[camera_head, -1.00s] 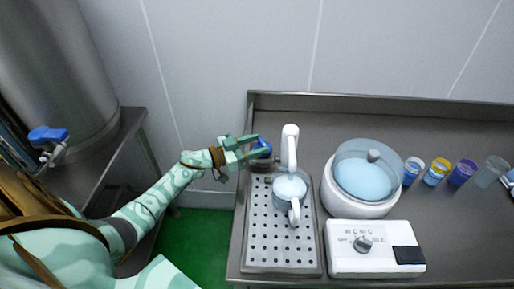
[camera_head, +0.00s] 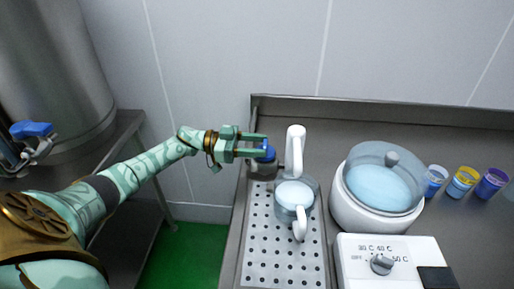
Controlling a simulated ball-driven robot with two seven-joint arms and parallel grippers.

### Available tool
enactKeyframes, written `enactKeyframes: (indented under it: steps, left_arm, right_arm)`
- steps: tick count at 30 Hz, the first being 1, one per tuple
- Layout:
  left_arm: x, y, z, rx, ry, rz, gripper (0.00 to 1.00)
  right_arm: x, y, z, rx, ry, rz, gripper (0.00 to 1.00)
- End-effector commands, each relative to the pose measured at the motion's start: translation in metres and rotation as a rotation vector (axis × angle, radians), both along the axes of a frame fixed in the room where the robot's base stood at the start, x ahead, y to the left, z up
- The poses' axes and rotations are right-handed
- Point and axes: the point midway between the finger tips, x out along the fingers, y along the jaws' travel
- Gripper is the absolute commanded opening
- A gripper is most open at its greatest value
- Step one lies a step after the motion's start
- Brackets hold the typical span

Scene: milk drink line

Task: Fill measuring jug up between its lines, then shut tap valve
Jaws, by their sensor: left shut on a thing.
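The measuring jug (camera_head: 309,203) is clear, with a white handle towards me, and stands on the perforated drip tray under the white tap spout (camera_head: 295,148). Pale liquid shows inside it; its lines cannot be made out, so I cannot tell the level against them. The tap valve has a blue handle (camera_head: 268,155) on a grey body, left of the spout. My left gripper (camera_head: 262,147) reaches in from the left and is shut on the blue handle, partly hiding it. My right gripper is not in view.
The drip tray (camera_head: 258,262) lies at the counter's left edge. Right of it stand a white pot (camera_head: 347,208) with a clear lid and a white control box (camera_head: 350,250) with a knob. Several small cups (camera_head: 463,183) stand further right. A steel tank (camera_head: 60,70) with a blue-handled valve (camera_head: 32,130) is far left.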

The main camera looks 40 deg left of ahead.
Motion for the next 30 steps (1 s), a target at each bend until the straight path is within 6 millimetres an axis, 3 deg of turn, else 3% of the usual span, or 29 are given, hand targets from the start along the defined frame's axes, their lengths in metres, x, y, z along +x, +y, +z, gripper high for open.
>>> enactKeyframes:
  steps: [8,9,11,22,26,30]
  left_arm:
    - [0.0,0.0,-0.001,0.001,0.002,-0.001,0.24]
    - [0.0,0.0,-0.001,0.001,0.002,-0.001,0.55]
    - [0.0,0.0,-0.001,0.001,0.002,0.0,0.68]
    - [-0.003,0.005,-0.001,0.002,0.001,0.001,0.68]
    - [-0.014,0.025,-0.001,0.003,0.002,0.003,0.68]
    - [-0.034,0.058,-0.003,0.005,0.005,0.003,0.68]
  right_arm:
    - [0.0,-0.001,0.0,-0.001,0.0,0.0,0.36]
    - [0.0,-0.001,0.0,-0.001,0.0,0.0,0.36]
    - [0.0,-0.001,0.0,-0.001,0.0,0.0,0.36]
    - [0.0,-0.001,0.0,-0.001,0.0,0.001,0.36]
    - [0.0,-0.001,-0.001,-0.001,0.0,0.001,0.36]
    - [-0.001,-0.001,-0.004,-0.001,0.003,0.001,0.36]
